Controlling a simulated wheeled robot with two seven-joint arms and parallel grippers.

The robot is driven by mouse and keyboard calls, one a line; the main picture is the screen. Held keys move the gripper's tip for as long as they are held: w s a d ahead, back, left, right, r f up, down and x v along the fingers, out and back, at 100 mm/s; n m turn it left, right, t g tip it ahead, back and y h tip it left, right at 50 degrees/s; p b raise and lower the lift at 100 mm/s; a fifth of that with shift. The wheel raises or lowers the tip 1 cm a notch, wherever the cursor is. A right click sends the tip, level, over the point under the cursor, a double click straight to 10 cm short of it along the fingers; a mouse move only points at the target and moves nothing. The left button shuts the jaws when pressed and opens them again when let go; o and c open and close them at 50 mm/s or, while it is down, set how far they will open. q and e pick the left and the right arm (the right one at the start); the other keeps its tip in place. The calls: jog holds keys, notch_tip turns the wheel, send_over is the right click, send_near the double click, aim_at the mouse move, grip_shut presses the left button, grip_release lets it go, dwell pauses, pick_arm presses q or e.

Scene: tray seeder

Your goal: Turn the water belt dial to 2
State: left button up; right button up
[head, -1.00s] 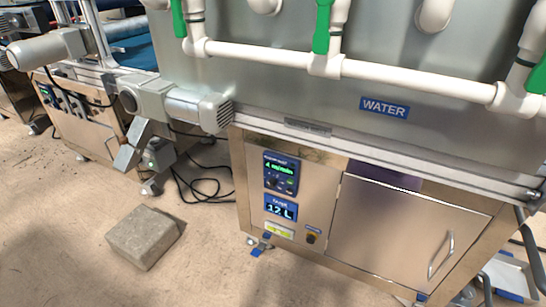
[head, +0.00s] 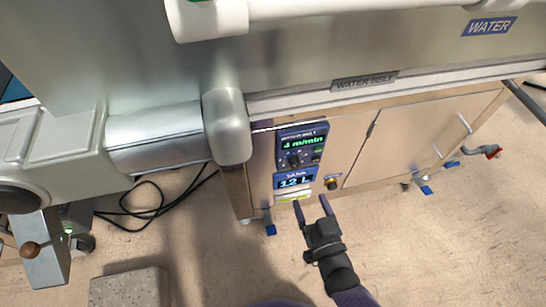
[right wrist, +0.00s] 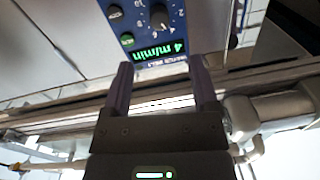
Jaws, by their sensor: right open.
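The black dial (head: 294,160) is below the display. In the right wrist view the panel appears upside down, with the dial (right wrist: 160,17), its number marks and the lit display (right wrist: 159,50) showing. My right gripper (head: 311,204) is open and empty, below and in front of the panel, apart from the dial. In the right wrist view its fingers (right wrist: 162,75) point toward the panel. My left gripper is not in view.
A second display (head: 295,180) reading 1.2 L and a yellow-based knob (head: 332,184) are below the panel. A motor housing (head: 155,138) juts out at left. A concrete block (head: 130,287) and black cables (head: 150,211) are on the floor. A cabinet door (head: 415,140) is at right.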

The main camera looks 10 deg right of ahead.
aim_at(296, 167)
jog(key=w+b, duration=0.1)
jog(key=w, duration=0.2)
jog(key=w+b, duration=0.1)
jog(key=w, duration=0.2)
jog(key=w+b, duration=0.1)
jog(key=w, duration=0.2)
jog(key=shift+w+a+f+b, duration=0.15)
jog(key=shift+a+b, duration=0.2)
jog(key=shift+b, duration=0.05)
jog(key=shift+w, duration=0.3)
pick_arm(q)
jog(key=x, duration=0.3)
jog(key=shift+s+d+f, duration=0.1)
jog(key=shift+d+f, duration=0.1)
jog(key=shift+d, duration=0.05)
pick_arm(e)
jog(key=shift+r, duration=0.2)
jog(key=shift+c, duration=0.3)
jog(key=c, duration=0.7)
jog(key=shift+c, duration=1.3)
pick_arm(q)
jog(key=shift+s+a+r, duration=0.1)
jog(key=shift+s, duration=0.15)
pick_arm(e)
grip_shut()
